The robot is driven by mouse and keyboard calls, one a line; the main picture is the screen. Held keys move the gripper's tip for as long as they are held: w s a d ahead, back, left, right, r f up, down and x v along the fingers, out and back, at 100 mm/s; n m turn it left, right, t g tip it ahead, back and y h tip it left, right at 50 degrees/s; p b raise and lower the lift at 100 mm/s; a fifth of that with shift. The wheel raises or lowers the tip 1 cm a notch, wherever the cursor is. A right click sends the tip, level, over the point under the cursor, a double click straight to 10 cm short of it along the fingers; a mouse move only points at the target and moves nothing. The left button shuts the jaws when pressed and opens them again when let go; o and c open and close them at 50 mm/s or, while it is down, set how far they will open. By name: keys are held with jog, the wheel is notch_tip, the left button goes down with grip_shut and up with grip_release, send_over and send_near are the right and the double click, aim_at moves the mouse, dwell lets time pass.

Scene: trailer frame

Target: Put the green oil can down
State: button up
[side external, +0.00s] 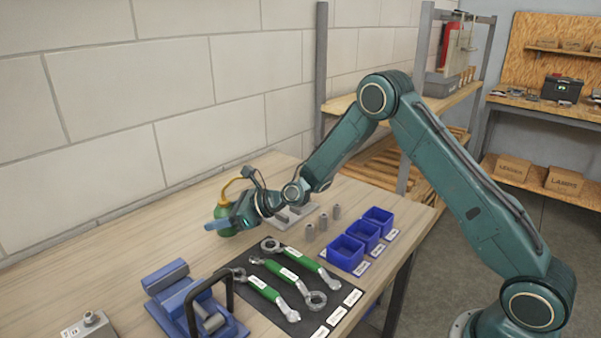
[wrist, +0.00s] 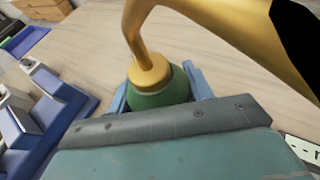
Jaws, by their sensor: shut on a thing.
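The green oil can (side external: 224,213) has a green body and a curved gold spout. It is at the far left part of the wooden bench (side external: 130,232), near the wall. My gripper (side external: 222,224) is shut on its body. In the wrist view the can (wrist: 160,98) sits between the two blue fingers of my gripper (wrist: 160,92), with its gold collar and spout rising above them. The can looks upright. My gripper hides its lower part, so I cannot tell whether its base touches the bench.
A blue vise (side external: 185,298) stands at the bench's front. Green-handled wrenches (side external: 275,268) lie on a dark mat, with blue bins (side external: 346,252) and small grey cylinders (side external: 323,221) to the right. The bench left of the can is clear.

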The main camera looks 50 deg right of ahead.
jog(key=shift+f, duration=1.65)
jog(key=shift+f, duration=0.1)
jog(key=o, duration=1.2)
jog(key=shift+f, duration=0.1)
jog(key=v, duration=1.2)
